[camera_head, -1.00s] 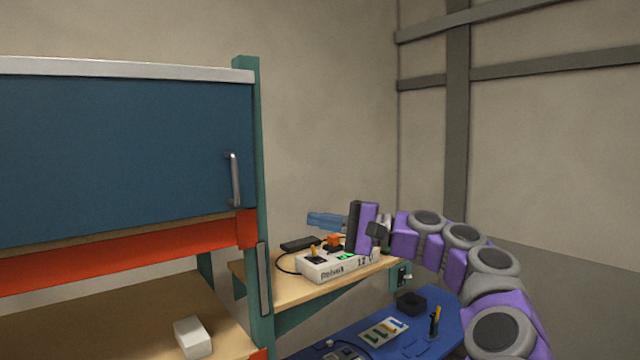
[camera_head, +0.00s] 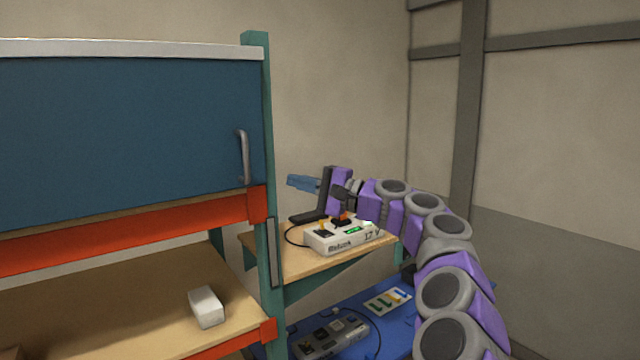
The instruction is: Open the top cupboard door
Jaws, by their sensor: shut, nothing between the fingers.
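The top cupboard door (camera_head: 120,135) is a flat dark blue panel at the left, and it is closed. Its grey vertical bar handle (camera_head: 244,157) sits near the door's right edge. My gripper (camera_head: 302,184) shows blue fingers that point left towards the handle. It is shut and empty, apart from the handle, to its right in the picture. My purple and grey arm reaches in from the lower right.
A teal post (camera_head: 268,190) stands right of the door. An orange beam (camera_head: 130,235) runs below it. A white block (camera_head: 206,307) lies on the lower wooden shelf. A white console box (camera_head: 340,238) sits on a side shelf below my gripper. A blue table (camera_head: 375,310) is lower right.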

